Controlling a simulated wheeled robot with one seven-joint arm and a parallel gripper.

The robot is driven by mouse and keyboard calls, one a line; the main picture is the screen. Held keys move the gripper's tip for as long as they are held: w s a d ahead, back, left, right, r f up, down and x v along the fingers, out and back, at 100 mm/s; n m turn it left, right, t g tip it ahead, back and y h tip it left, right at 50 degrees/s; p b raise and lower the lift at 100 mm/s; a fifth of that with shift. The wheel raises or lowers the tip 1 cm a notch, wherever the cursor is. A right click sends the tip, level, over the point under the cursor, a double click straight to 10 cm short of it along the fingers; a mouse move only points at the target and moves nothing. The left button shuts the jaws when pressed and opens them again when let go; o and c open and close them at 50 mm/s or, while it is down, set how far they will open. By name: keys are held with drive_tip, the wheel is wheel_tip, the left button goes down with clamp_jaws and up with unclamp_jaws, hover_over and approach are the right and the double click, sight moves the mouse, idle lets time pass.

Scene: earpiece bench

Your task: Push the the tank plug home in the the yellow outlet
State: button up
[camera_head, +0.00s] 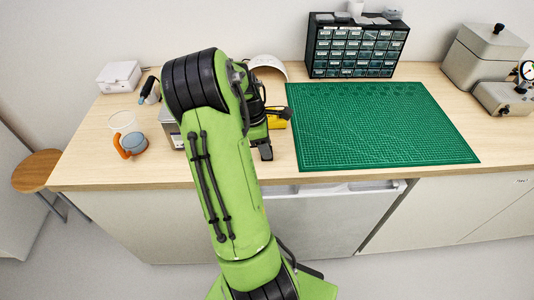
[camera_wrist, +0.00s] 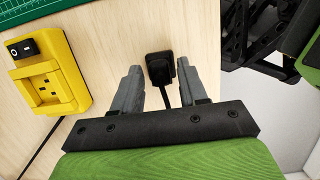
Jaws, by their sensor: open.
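In the wrist view, the yellow outlet (camera_wrist: 68,92) lies on the wooden bench at the left, with a black switch and dark slots in its face. A small yellow part of it (camera_head: 278,122) shows beside my arm in the head view. The black plug (camera_wrist: 160,68) with its cord lies between the two grey fingers of my gripper (camera_wrist: 146,82). The fingers are open, with gaps to the plug on both sides. The outlet is apart from the plug, to its left. In the head view my arm hides the plug.
A green cutting mat (camera_head: 380,125) covers the bench's middle right. A drawer cabinet (camera_head: 355,48) stands behind it. Grey equipment (camera_head: 484,52) stands at the back right.

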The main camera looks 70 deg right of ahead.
drive_tip(key=shift+r, duration=0.1)
drive_tip(key=shift+c, duration=0.2)
clamp_jaws()
drive_tip(key=p+v, duration=0.2)
drive_tip(key=s+p+v, duration=0.1)
drive_tip(key=p+v, duration=0.2)
drive_tip(key=d+p+v, duration=0.1)
drive_tip(key=p+v, duration=0.2)
drive_tip(key=shift+s+a+r, duration=0.1)
drive_tip(key=shift+s+r, duration=0.2)
drive_tip(key=shift+r, duration=0.1)
drive_tip(key=shift+f+b, duration=0.3)
